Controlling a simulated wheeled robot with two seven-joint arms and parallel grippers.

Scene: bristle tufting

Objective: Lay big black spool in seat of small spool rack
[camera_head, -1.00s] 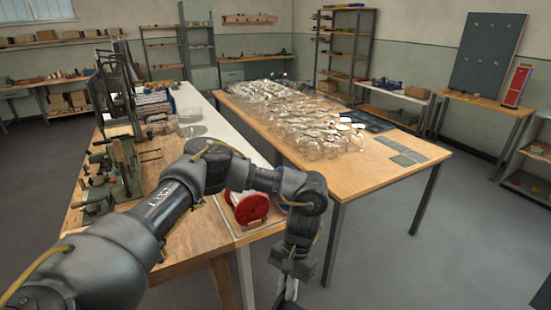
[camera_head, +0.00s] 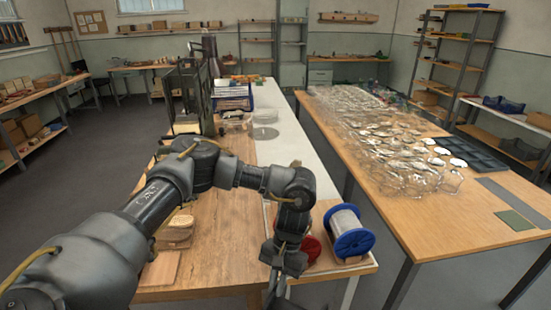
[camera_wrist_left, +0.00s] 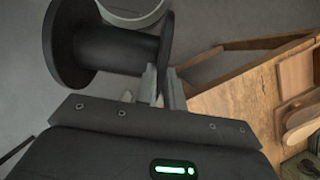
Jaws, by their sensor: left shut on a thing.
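The big black spool (camera_wrist_left: 112,48) fills the upper left of the left wrist view, with its two round flanges and thick core showing. My left gripper (camera_wrist_left: 161,82) is shut on the edge of its nearer right flange, and the spool hangs in the air over the grey floor. In the head view my left gripper (camera_head: 277,289) is low in the picture beside the bench's front end, and the black spool cannot be made out there. A wooden stand, likely the small spool rack (camera_head: 345,268), bears a blue-flanged spool (camera_head: 347,232) and a red spool (camera_head: 311,249) partly behind my arm. Its seats are hidden.
The wooden bench top (camera_head: 225,259) has flat wooden pieces (camera_head: 174,232) on its left. A long table (camera_head: 440,225) with clear glassy items stands at right. An aisle of bare floor lies between the two.

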